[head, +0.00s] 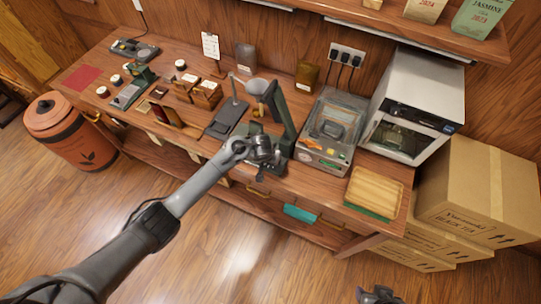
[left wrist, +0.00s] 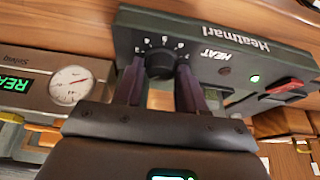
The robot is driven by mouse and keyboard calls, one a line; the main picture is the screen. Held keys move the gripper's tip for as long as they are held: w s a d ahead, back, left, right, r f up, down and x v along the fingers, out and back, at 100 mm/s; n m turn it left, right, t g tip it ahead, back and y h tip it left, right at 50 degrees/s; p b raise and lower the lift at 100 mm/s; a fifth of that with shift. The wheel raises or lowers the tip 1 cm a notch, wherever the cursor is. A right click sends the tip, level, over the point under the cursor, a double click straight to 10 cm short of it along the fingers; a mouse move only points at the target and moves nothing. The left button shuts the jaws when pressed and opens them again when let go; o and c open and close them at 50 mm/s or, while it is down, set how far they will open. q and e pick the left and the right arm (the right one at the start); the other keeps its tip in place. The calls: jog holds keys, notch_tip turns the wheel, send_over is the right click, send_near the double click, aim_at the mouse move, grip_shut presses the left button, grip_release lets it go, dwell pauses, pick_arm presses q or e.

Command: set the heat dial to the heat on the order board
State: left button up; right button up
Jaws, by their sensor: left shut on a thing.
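The dark green Heatmark unit (left wrist: 220,55) fills the upper part of the left wrist view, its lettering upside down. Its black heat dial (left wrist: 159,62) has small white numerals around it; I cannot tell its exact setting. My left gripper (left wrist: 160,84) is shut on the dial, one finger on each side. In the head view my left gripper (head: 264,154) is at the front of the dark green press (head: 284,118), and hides the dial there. A white sheet (head: 210,46), likely the order board, stands at the back; its writing is too small to read. My right gripper (head: 378,294) shows partly at the bottom edge.
A sealer with a clear lid (head: 335,127) stands right of the press; its round gauge (left wrist: 70,85) shows in the left wrist view. A green lamp (left wrist: 254,79) and a red switch (left wrist: 285,87) are on the Heatmark panel. A wooden tray (head: 375,191) lies at the right.

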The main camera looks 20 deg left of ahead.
pick_arm(q)
jog(key=shift+a+r+m+h+p, duration=0.15)
jog(key=shift+m+h+p, duration=0.25)
jog(key=shift+m, duration=0.4)
jog(key=shift+m+h+p, duration=0.3)
jog(key=shift+m, duration=0.7)
jog(key=m, duration=0.1)
jog(key=m+g, duration=0.1)
jog(key=shift+w+f+m+h, duration=0.1)
jog(key=shift+f+m+h, duration=0.1)
jog(key=shift+m+h, duration=0.15)
jog(key=shift+a+f+m+g+h+b, duration=0.1)
jog(key=shift+m+g+h+b, duration=0.35)
jog(key=shift+m, duration=0.8)
jog(key=shift+m+g+h+b, duration=0.4)
jog(key=shift+m+b, duration=0.95)
jog(key=shift+m, duration=0.25)
jog(key=o, duration=1)
